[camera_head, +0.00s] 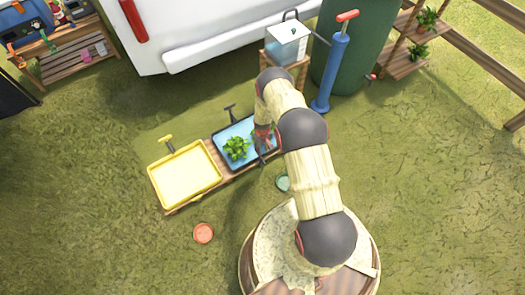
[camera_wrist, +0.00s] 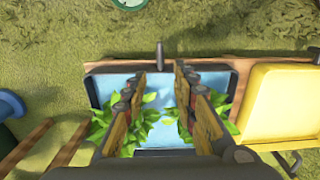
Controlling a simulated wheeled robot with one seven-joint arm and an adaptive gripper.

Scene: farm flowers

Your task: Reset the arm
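My arm reaches from its round base over a blue tray (camera_head: 218,140). My gripper (camera_head: 265,143) is at the tray's right end in the head view. In the wrist view my gripper (camera_wrist: 159,82) is open, its two fingers apart with nothing held between them. The blue tray (camera_wrist: 160,85) lies beneath the fingers there. A leafy green plant (camera_head: 236,149) stands in the tray, and more leaves show beside the gripper. In the wrist view leaves (camera_wrist: 222,118) show on both sides of the fingers, partly hidden by them. Whether the fingers touch leaves, I cannot tell.
A yellow tray (camera_head: 155,187) sits beside the blue one on a wooden board. A red disc (camera_head: 203,233) and a green disc (camera_head: 283,183) lie on the grass. A blue pump (camera_head: 331,75), a clear container (camera_head: 287,45) and a green barrel (camera_head: 372,45) stand behind.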

